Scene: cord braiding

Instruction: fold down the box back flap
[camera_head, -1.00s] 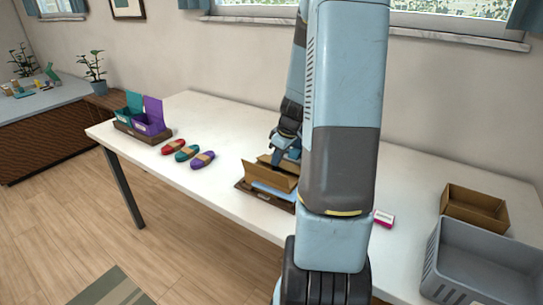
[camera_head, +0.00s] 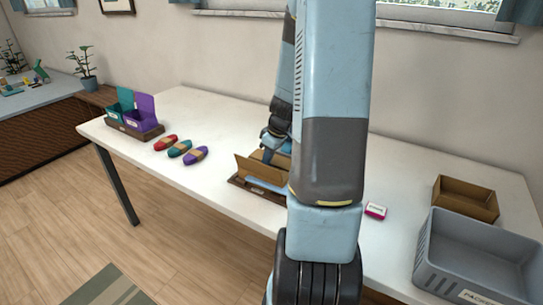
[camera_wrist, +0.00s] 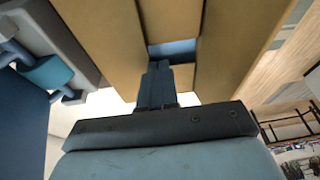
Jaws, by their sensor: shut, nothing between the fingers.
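The brown cardboard box (camera_head: 262,170) sits on a dark tray (camera_head: 243,181) at the middle of the table, with one near flap standing tilted up. Blue contents show beside it. My arm hides its right part. My gripper (camera_head: 268,157) is low over the far side of the box, its fingers shut and empty. In the wrist view the gripper (camera_wrist: 158,72) is between tan cardboard panels (camera_wrist: 240,50), with a small blue patch (camera_wrist: 172,50) showing in the gap ahead of the fingertips. I cannot tell clearly which panel is the back flap or whether the fingers touch it.
Red, teal and purple cord bundles (camera_head: 180,149) lie left of the box. A holder with teal and purple boxes (camera_head: 135,120) stands further left. Right are a small pink-and-white box (camera_head: 375,211), an open cardboard box (camera_head: 464,199) and a grey crate (camera_head: 475,260).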

